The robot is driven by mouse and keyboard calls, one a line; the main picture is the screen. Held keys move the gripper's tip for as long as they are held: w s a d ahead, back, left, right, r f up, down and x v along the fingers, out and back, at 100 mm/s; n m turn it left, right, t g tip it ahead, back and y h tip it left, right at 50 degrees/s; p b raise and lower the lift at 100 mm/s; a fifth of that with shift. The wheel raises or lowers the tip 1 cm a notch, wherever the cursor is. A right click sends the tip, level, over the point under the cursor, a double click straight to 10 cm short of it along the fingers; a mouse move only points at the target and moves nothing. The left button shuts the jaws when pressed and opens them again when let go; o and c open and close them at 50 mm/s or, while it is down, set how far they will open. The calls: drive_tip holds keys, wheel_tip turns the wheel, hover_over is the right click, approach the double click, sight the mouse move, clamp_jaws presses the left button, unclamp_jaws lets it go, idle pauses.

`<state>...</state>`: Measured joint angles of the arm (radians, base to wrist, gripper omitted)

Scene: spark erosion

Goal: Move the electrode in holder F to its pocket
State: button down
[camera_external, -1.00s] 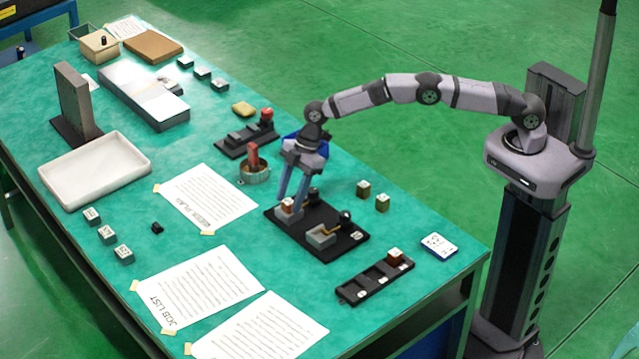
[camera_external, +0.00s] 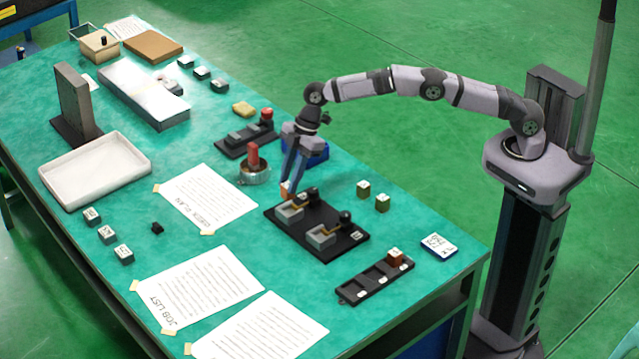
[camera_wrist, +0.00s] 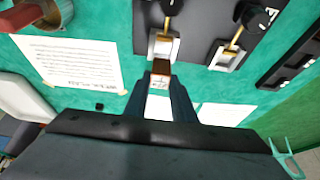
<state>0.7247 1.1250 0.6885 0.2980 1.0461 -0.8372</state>
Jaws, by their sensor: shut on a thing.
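My gripper (camera_external: 287,188) is shut on a copper-coloured electrode (camera_external: 285,186) with a pale, marked side. It also shows between the fingertips in the wrist view (camera_wrist: 161,68). The electrode is held up beside the black plate (camera_external: 343,252), which bears two grey holders with dark knobs. The nearer-to-gripper holder (camera_external: 289,212) is empty, and the other holder (camera_external: 321,237) also looks empty. A dark rack (camera_external: 356,289) with several pockets lies to the lower right; one brown block (camera_external: 395,256) sits at its right end. Its pocket letters are too small to read.
Two small blocks (camera_external: 363,188) (camera_external: 382,202) stand behind the plate. A ring-shaped pot (camera_external: 254,175) with a red piece stands left of my gripper. Papers (camera_external: 208,199) lie at the front left.

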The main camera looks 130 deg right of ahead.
wheel_tip(320, 180, up, 4)
drive_tip(key=shift+r, duration=0.1)
drive_tip(key=shift+w+a+r, duration=0.2)
drive_tip(key=shift+w+a, duration=0.1)
drive_tip(key=shift+a, duration=0.05)
drive_tip(key=w+a+r+n+y+p, duration=0.1)
drive_tip(key=w+a+r+n+p, duration=0.2)
drive_tip(key=a, duration=0.9)
drive_tip(key=w+a+r+n+y+p, duration=0.15)
drive_tip(key=w+a+r+p, duration=0.3)
drive_tip(key=a, duration=0.75)
drive_tip(key=s+a+f+n+p, duration=0.1)
drive_tip(key=s+a+f+p, duration=0.15)
drive_tip(key=a, duration=0.45)
drive_tip(key=s+a+f+m+h, duration=0.2)
drive_tip(key=s+f+m, duration=0.15)
drive_tip(key=f, duration=0.75)
drive_tip(key=shift+w+d+r+m+h, duration=0.1)
drive_tip(key=shift+w+d+m, duration=0.1)
drive_tip(key=shift+w+m, duration=0.25)
drive_tip(key=shift+w+d+r+m+h, duration=0.1)
drive_tip(key=shift+w+d+m, duration=0.1)
drive_tip(key=shift+w, duration=0.45)
drive_tip(key=shift+w+d+r+m+h, duration=0.1)
drive_tip(key=shift+w+d+m, duration=0.1)
drive_tip(key=shift+w+m, duration=0.25)
